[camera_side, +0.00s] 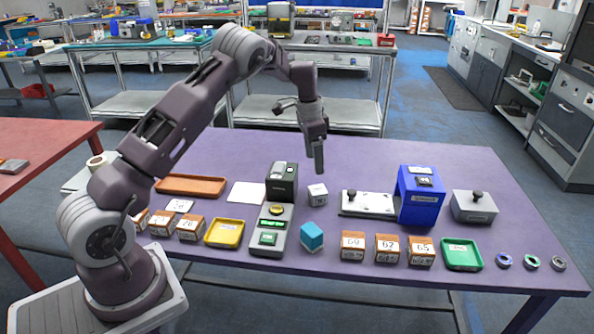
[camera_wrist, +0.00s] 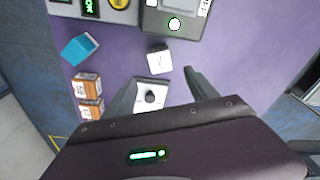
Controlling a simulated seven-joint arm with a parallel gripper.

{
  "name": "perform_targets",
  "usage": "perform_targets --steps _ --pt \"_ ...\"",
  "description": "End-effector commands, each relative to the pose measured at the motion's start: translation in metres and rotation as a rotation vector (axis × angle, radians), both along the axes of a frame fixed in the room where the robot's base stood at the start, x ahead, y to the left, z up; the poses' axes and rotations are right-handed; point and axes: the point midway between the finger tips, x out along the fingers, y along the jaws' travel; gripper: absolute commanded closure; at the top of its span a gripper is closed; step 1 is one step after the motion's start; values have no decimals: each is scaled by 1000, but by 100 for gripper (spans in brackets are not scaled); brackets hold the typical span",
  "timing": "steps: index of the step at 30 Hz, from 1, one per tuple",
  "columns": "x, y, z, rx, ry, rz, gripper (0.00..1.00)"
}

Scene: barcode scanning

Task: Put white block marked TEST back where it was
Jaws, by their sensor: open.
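The small white block (camera_side: 317,195) with dark marking stands on the purple table, right of a black box-like device (camera_side: 282,182). It also shows in the wrist view (camera_wrist: 159,60), upper middle; its marking is too small to read surely. My gripper (camera_side: 319,168) points down and hangs above the table near the block, apart from it. In the wrist view my gripper (camera_wrist: 162,85) shows its fingers spread with nothing between them, and the block lies just beyond the fingertips.
A teal block (camera_side: 312,236) stands in front, beside a grey panel (camera_side: 270,236). Right are a white plate with a knob (camera_side: 368,203), a blue device (camera_side: 418,196) and numbered wooden blocks (camera_side: 387,248). Yellow (camera_side: 224,233) and green (camera_side: 462,254) trays lie near the front edge.

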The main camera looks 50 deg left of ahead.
Motion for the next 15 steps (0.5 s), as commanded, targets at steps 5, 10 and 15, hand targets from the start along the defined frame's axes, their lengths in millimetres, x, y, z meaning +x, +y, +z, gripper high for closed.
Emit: perform_targets --steps 5,10,15 --pt "-4 -9 25 -10 -20 29 33" --pt "-55 -70 134 -69 -100 160 33" --pt "-166 -146 217 -118 -184 259 33"
